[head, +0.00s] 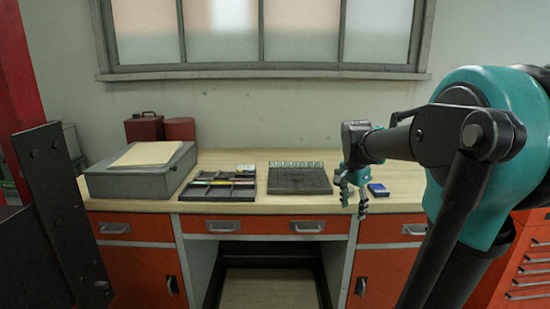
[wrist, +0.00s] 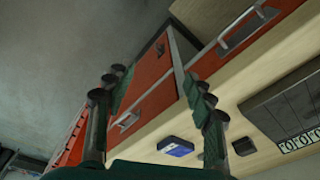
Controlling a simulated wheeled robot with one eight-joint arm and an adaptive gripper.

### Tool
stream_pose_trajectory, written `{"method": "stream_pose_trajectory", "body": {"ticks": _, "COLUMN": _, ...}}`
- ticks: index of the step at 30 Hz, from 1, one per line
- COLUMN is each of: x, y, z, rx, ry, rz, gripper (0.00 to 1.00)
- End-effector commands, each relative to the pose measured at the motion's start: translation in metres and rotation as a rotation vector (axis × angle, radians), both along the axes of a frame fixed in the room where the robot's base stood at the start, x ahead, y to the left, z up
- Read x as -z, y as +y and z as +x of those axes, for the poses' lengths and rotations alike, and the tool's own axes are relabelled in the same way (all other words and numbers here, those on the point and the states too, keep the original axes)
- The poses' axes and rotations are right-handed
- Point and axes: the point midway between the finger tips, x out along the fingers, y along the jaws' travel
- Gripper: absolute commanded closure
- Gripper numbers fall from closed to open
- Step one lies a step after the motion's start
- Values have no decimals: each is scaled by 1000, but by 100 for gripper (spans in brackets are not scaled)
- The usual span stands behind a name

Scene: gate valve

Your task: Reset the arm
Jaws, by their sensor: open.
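My gripper (head: 353,196) hangs at the end of my arm on the right side of the head view, over the front edge of the workbench near a small blue box (head: 378,190). In the wrist view my gripper (wrist: 160,92) shows its two fingers spread apart with nothing between them. The blue box (wrist: 175,146) shows low in the wrist view, beyond the fingers and apart from them.
The wooden workbench (head: 235,165) has orange drawers (head: 305,227). On it stand a grey case (head: 140,180), a divided tray (head: 215,190) and a dark plate (head: 300,180). A red can (head: 180,129) is at the back left. An orange tool cabinet (head: 525,260) is at the right.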

Motion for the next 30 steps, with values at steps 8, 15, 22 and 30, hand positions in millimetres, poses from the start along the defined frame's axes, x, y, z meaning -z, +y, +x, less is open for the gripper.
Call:
{"method": "stream_pose_trajectory", "body": {"ticks": 8, "x": 101, "y": 31, "z": -77, "rx": -544, "ry": -82, "rz": -46, "gripper": 46}}
{"method": "stream_pose_trajectory", "body": {"ticks": 15, "x": 168, "y": 51, "z": -146, "rx": -959, "ry": -154, "rz": -131, "gripper": 46}}
{"method": "stream_pose_trajectory", "body": {"ticks": 22, "x": 184, "y": 55, "z": -164, "rx": -1069, "ry": -172, "rz": -162, "gripper": 46}}
{"method": "stream_pose_trajectory", "body": {"ticks": 30, "x": 183, "y": 55, "z": -163, "rx": -1067, "ry": -171, "rz": -162, "gripper": 46}}
